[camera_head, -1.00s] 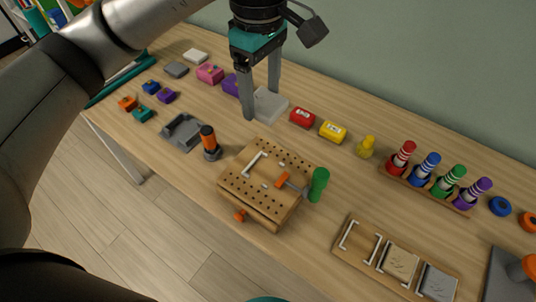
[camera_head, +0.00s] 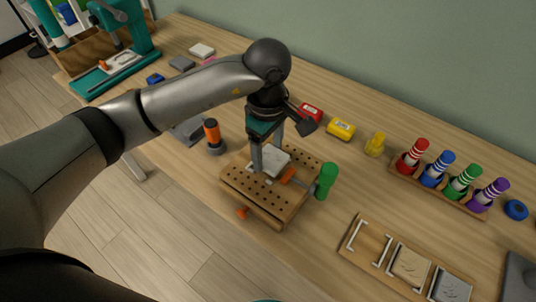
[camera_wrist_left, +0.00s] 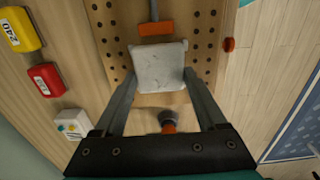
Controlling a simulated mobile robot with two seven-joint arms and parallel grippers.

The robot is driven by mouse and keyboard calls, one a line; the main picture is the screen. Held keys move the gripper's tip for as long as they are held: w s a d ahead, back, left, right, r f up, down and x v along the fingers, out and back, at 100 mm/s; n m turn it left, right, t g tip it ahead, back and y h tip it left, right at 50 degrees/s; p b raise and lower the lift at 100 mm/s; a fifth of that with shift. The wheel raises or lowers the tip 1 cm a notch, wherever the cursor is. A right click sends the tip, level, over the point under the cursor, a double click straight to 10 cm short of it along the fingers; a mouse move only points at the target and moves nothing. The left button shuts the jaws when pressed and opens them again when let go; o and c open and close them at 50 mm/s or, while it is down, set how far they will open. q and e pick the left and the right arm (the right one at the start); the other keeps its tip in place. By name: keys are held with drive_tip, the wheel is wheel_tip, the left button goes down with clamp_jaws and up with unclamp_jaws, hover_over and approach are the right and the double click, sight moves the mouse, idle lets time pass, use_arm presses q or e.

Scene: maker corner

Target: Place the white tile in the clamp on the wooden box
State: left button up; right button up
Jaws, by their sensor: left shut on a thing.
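The white tile (camera_head: 272,163) is between the fingers of my left gripper (camera_head: 270,155), which is shut on it. In the left wrist view the tile (camera_wrist_left: 158,66) lies flat between both fingertips (camera_wrist_left: 160,74), over the perforated top of the wooden box (camera_head: 251,189). Whether it touches the top, I cannot tell. The clamp's orange pad (camera_head: 288,175) is close beside the tile; it also shows in the left wrist view (camera_wrist_left: 155,28), slightly apart from the tile's edge. The green clamp handle (camera_head: 326,181) stands at the box's right side. My right gripper is not in view.
An orange-and-black tool (camera_head: 213,137) stands left of the box. Red (camera_head: 311,112) and yellow (camera_head: 341,129) blocks lie behind it. A wooden tray (camera_head: 372,264) with plates is in front right. A rack of coloured handles (camera_head: 437,187) stands at right.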

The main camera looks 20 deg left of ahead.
sight(268, 155)
use_arm(q)
drive_tip(key=shift+f, duration=0.8)
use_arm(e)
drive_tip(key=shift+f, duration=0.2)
use_arm(q)
drive_tip(key=shift+f, duration=0.15)
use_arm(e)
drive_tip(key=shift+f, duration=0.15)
use_arm(q)
drive_tip(key=o, duration=1.4)
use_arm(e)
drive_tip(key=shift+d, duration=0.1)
use_arm(q)
drive_tip(key=shift+r, duration=0.2)
wheel_tip(268, 155, up, 6)
drive_tip(key=shift+r+p, duration=0.25)
drive_tip(key=shift+p, duration=0.4)
wheel_tip(268, 155, up, 6)
drive_tip(key=shift+f+p, duration=0.25)
drive_tip(key=shift+p, duration=0.1)
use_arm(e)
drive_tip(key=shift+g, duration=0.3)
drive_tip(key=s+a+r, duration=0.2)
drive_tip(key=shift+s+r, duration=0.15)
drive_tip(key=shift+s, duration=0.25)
